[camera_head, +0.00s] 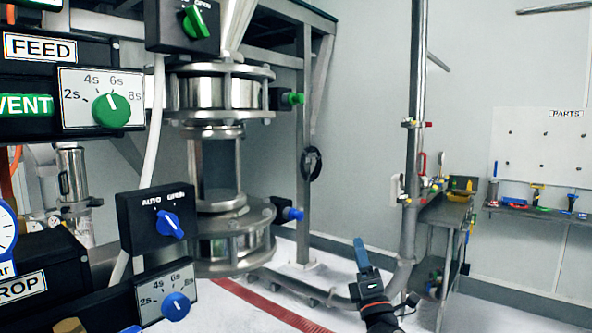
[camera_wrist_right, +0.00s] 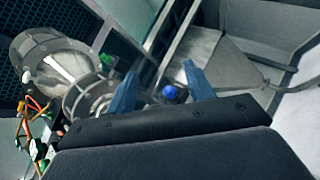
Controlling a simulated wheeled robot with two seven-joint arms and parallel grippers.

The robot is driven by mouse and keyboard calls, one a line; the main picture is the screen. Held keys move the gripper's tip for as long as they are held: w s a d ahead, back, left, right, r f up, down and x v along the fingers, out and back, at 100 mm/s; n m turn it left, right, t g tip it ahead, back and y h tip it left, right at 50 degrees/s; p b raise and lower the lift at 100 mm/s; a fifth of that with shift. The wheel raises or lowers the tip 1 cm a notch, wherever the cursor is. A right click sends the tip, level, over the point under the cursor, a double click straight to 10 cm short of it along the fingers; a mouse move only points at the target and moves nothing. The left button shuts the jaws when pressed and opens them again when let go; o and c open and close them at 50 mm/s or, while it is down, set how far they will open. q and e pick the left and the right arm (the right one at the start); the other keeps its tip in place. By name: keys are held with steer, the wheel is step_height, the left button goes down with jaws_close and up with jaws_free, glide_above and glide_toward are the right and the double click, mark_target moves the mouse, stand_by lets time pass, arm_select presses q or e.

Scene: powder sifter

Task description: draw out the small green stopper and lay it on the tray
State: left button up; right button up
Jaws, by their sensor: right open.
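The small green stopper (camera_head: 292,98) sticks out of the right side of the upper steel flange. It also shows in the right wrist view (camera_wrist_right: 106,60), left of the fingers. My right gripper (camera_head: 361,244) is below and to the right of it in the head view, apart from it. Its blue fingers (camera_wrist_right: 160,70) are spread and hold nothing. A blue stopper (camera_head: 290,214) projects from the lower flange; in the right wrist view (camera_wrist_right: 171,92) it appears between the fingers. I cannot make out the tray with certainty. My left gripper is not in view.
A control panel with a green knob (camera_head: 112,110) and a blue knob (camera_head: 171,224) fills the left. A steel pipe (camera_head: 413,150) stands right of my gripper. A metal bench (camera_head: 440,214) and a parts shelf (camera_head: 535,209) are at the right.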

steer(key=a+r+n+g+y, duration=0.5)
steer(key=r+n+g+y, duration=0.55)
steer(key=n, duration=0.65)
steer(key=a+r+n+g+y, duration=0.6)
steer(key=r+n, duration=0.7)
steer(key=n, duration=0.4)
arm_select(q)
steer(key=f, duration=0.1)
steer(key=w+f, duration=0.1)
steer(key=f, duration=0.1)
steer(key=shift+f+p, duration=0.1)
steer(key=shift+p, duration=0.25)
arm_select(e)
steer(key=w+d+r+n+t+h, duration=0.1)
steer(key=w+d+r+n+h, duration=0.1)
steer(key=r, duration=0.4)
steer(key=w+d+r+n+t+h, duration=0.1)
steer(key=w+d+r+n+h, duration=0.1)
steer(key=d+r+n+h, duration=0.1)
step_height(320, 180, up, 3)
steer(key=shift+w+r+n+h, duration=0.1)
steer(key=shift+w+n+h, duration=0.1)
steer(key=shift+n+h, duration=0.8)
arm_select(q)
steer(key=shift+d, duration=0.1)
arm_select(e)
steer(key=shift+a, duration=0.15)
